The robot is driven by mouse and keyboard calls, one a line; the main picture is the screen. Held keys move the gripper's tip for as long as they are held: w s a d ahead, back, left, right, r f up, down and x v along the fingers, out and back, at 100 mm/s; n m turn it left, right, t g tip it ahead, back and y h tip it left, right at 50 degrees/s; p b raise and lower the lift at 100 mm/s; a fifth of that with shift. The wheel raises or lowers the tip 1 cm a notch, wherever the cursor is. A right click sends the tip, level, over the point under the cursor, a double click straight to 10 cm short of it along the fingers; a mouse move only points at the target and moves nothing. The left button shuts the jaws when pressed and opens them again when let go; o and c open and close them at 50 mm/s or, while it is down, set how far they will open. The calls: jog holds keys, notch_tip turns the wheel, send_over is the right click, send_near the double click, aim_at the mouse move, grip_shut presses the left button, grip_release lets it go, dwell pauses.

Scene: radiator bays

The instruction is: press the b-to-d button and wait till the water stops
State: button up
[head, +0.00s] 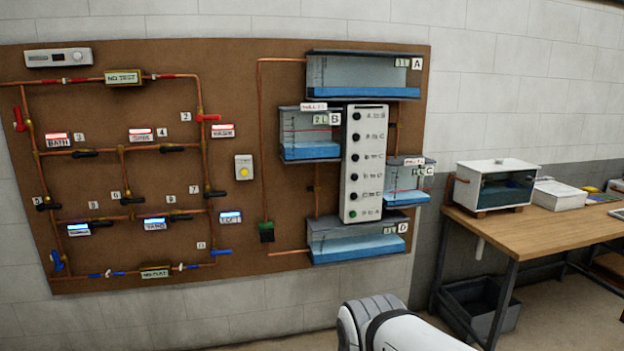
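A white button panel (350,215) is mounted upright on the brown board, with a column of dark buttons and small blurred labels. The fourth button from the top (355,177) seems to be the b-to-d one; its label is hard to read. The lowest button (353,214) looks green. Tank B (312,151), left of the panel, holds a layer of blue water. Tank D (358,248), below, holds blue water too. Tank A (363,92) is at the top, and tank C (407,197) is to the right. My gripper is out of view; only a white part of my arm shows at the bottom.
Copper pipes with valves cover the board's left half. A small box with a yellow button (244,172) sits mid-board. A wooden table (545,225) stands at the right with a lidded tank (497,188) on it and a dark bin (480,305) below. Nothing visibly blocks the panel's front.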

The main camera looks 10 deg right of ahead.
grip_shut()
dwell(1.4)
